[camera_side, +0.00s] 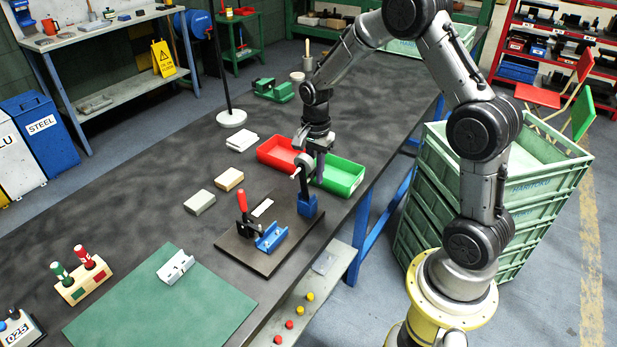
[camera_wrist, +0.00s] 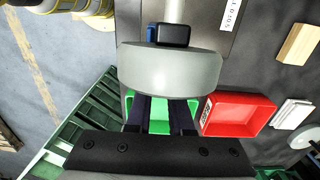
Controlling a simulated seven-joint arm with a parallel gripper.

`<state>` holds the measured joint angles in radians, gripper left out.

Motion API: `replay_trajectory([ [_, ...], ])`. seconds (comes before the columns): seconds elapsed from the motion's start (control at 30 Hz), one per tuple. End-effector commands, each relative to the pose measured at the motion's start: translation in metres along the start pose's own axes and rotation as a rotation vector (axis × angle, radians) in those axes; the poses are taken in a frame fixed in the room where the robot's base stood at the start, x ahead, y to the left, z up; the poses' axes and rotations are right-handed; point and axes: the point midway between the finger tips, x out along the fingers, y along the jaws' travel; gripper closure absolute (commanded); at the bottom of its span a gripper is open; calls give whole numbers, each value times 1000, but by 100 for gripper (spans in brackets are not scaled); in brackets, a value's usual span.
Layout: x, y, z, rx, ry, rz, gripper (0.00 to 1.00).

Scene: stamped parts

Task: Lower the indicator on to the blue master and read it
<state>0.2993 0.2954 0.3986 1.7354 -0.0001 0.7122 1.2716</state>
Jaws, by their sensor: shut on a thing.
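The blue master (camera_side: 271,237), a channel-shaped part, sits on the dark fixture plate (camera_side: 240,247) beside a red-handled clamp (camera_side: 242,203). The indicator (camera_side: 304,161) has a grey round body above the right part of the plate, up and to the right of the master. A dark post on a blue block (camera_side: 307,207) stands below it. My gripper (camera_side: 316,153) is shut on the indicator. In the wrist view the grey body (camera_wrist: 170,70) lies just beyond the fingertips (camera_wrist: 166,103), with a pale stem (camera_wrist: 174,10) beyond. The indicator's reading and the master are hidden there.
A red tray (camera_side: 280,154) and a green tray (camera_side: 343,176) stand behind the plate. A grey channel part (camera_side: 175,267) lies on the green mat (camera_side: 160,305). Two blocks (camera_side: 229,180) (camera_side: 199,202) lie left of the trays.

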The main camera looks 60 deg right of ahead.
Motion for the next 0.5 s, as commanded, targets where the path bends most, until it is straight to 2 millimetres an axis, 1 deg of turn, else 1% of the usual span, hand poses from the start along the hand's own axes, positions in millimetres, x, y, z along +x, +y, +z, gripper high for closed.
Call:
replay_trajectory([
  [0.23,-1,0,1,0,0,0,100],
  [0.5,-6,0,9,1,-2,0,100],
])
